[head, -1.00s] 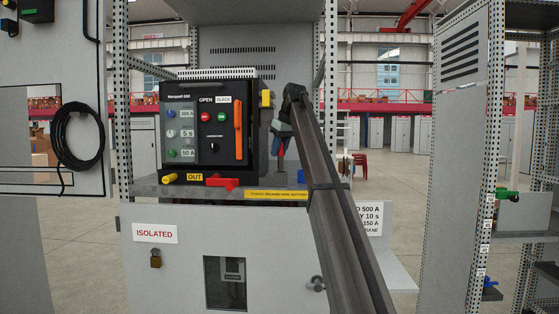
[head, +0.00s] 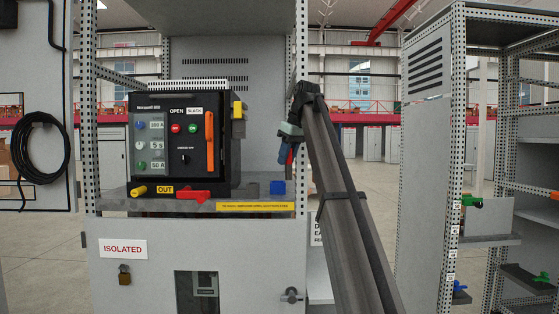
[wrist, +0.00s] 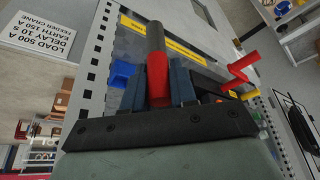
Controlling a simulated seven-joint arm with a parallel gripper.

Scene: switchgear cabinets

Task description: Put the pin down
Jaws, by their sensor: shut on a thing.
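The pin shows in the wrist view as a red grip (wrist: 157,78) with a grey shaft (wrist: 155,38) pointing away from my gripper. My gripper (wrist: 159,88) is shut on the red part, with a dark blue finger on each side. In the head view my gripper (head: 289,152) hangs at the right end of the cabinet shelf, by the perforated upright. Only a little red shows there, and the shaft cannot be made out. Whether the pin touches anything cannot be told.
The grey shelf (head: 115,201) carries the black breaker unit (head: 222,150), a red handle-like part (head: 186,195), a yellow part (head: 138,191) and a blue block (head: 277,187). The blue block also shows in the wrist view (wrist: 122,74). A perforated upright (head: 301,60) stands close to my arm.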

